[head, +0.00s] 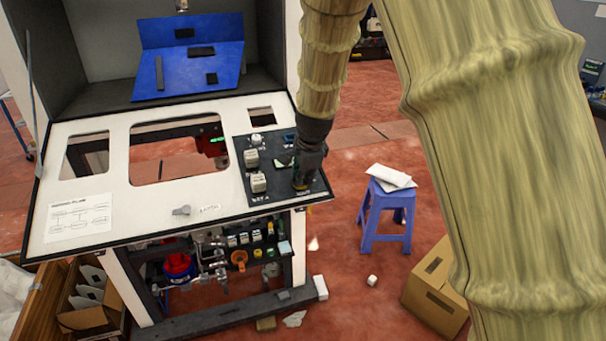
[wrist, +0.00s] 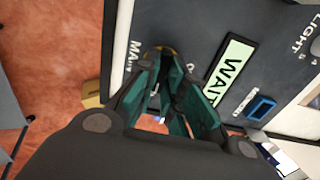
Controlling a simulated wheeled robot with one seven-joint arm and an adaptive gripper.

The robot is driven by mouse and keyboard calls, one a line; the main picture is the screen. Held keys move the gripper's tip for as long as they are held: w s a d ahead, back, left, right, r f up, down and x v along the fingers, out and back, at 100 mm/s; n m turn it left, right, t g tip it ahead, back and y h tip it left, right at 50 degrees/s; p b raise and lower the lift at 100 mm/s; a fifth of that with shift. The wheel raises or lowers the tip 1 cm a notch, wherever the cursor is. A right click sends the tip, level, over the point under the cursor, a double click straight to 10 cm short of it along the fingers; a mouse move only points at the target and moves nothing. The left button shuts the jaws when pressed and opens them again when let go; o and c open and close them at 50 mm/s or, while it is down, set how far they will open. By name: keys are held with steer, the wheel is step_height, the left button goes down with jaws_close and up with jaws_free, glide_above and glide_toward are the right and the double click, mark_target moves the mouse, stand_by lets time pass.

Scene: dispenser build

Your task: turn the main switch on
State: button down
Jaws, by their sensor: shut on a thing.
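The main switch (wrist: 164,49) is at the right side of the dark control panel (wrist: 205,30), by the lettering "MAIN". Only a yellowish edge of it shows past the fingers; its handle and its on or off position are hidden. My gripper (wrist: 172,85) points down at the panel with its green-padded fingers shut on the switch. In the head view my gripper (head: 301,178) is at the panel's right part and covers most of the switch.
A lit display (wrist: 230,70) reading "WAIT" and a blue button (wrist: 261,107) are beside the gripper. Pale knobs (head: 258,183) stand left on the panel. A blue stool (head: 387,215) with papers and a cardboard box (head: 432,285) are on the red floor, right of the machine.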

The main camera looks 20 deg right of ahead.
stand_by(0.4)
steer(key=c, duration=1.5)
jaws_free()
steer(key=shift+r, duration=0.1)
steer(key=v, duration=1.2)
steer(key=shift+d, duration=0.1)
